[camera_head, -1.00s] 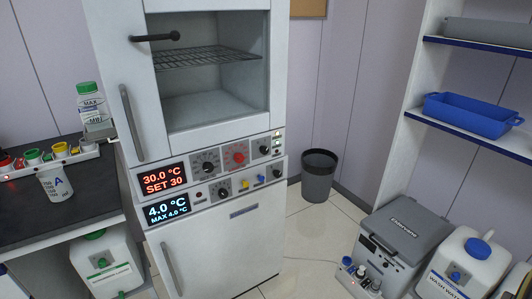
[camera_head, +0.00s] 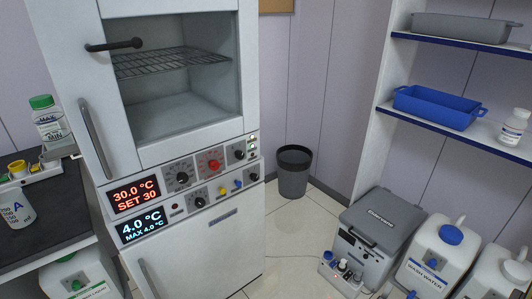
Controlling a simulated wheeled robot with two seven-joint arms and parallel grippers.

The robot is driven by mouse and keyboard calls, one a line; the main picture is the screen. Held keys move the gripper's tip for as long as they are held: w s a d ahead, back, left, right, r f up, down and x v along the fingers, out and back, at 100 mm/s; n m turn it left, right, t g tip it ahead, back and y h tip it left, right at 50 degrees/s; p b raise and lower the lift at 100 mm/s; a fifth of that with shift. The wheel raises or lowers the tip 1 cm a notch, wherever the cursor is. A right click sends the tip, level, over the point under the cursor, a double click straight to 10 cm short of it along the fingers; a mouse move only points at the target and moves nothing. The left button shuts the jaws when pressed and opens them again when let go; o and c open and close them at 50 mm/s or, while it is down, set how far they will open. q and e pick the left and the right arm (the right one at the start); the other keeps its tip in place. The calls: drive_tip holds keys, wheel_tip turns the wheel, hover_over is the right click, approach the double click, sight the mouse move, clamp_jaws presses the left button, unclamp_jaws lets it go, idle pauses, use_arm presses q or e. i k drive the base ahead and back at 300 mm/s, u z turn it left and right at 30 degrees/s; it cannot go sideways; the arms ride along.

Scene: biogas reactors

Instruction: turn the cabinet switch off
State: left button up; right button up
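The white cabinet (camera_head: 190,240) stands left of centre with an open-fronted or glazed upper chamber holding a wire rack (camera_head: 170,64). Its control panel carries a red display (camera_head: 134,195) reading 30.0 °C, SET 30, and a blue-white display (camera_head: 142,225) reading 4.0 °C. Neither gripper is in view.
A dark bench (camera_head: 45,230) with a green-capped bottle (camera_head: 47,120) and beaker (camera_head: 15,209) is at left. A dark bin (camera_head: 294,172) stands behind the cabinet's right side. A grey machine (camera_head: 375,235) and a wash-water container (camera_head: 435,255) are at right.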

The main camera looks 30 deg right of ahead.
sight(239, 155)
drive_tip(key=z, duration=0.55)
drive_tip(key=i, duration=0.95)
drive_tip(key=u, duration=0.15)
